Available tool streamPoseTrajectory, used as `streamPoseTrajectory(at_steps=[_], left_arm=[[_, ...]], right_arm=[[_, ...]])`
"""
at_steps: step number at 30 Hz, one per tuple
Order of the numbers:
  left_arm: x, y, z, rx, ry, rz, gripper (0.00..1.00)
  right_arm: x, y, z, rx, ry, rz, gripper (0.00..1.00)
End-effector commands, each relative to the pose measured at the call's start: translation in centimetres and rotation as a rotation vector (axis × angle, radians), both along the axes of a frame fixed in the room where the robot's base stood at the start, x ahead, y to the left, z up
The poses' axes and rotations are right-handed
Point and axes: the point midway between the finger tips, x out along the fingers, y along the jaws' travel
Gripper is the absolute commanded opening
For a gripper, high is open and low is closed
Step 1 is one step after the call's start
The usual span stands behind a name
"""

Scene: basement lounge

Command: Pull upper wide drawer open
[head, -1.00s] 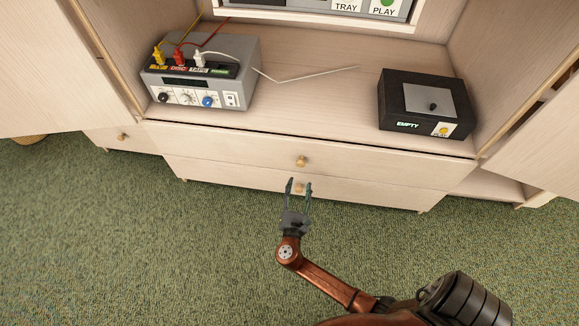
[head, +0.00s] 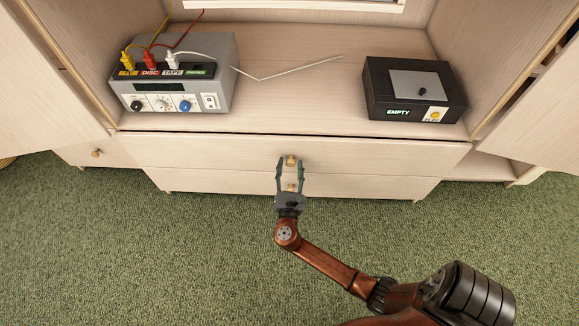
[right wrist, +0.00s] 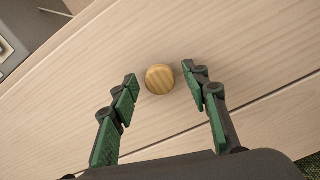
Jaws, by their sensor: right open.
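The upper wide drawer (head: 220,152) is shut, a pale wood front below the cabinet shelf. Its round wooden knob (head: 290,161) sits at the middle of the front. My right gripper (head: 290,162) is open, with its fingertips at the knob in the head view. In the right wrist view the knob (right wrist: 160,79) lies between and slightly beyond the two green-padded fingers, apart from both. The lower drawer's knob (head: 291,187) shows partly between the fingers. My left gripper is not in view.
On the shelf above stand a grey switch box (head: 180,75) with plugged cables and a black box (head: 415,88) marked EMPTY. A thin bent pale rod (head: 290,72) lies between them. Cabinet doors stand open at both sides. Green carpet (head: 150,250) in front is clear.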

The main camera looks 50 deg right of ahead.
Motion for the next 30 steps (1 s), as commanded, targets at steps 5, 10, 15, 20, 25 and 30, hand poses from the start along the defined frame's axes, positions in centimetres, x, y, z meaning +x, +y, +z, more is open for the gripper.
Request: streamPoseTrajectory(at_steps=[5, 10, 15, 20, 25, 30], left_arm=[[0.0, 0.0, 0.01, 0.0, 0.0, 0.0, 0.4], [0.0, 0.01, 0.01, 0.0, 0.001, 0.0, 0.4], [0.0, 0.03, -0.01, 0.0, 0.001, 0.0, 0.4], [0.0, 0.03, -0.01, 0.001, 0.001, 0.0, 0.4], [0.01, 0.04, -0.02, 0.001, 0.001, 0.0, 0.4], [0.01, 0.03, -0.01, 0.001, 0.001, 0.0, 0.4]], right_arm=[[-0.01, 0.01, 0.01, 0.0, 0.0, 0.0, 0.37], [-0.03, 0.03, -0.02, 0.0, 0.0, 0.0, 0.25], [-0.04, 0.03, -0.04, 0.001, 0.001, 0.0, 0.14], [-0.04, 0.04, -0.05, 0.001, 0.001, 0.0, 0.03], [-0.05, 0.05, -0.08, 0.0, 0.001, 0.0, 0.0], [-0.05, 0.05, -0.09, 0.0, 0.001, 0.0, 0.0]])
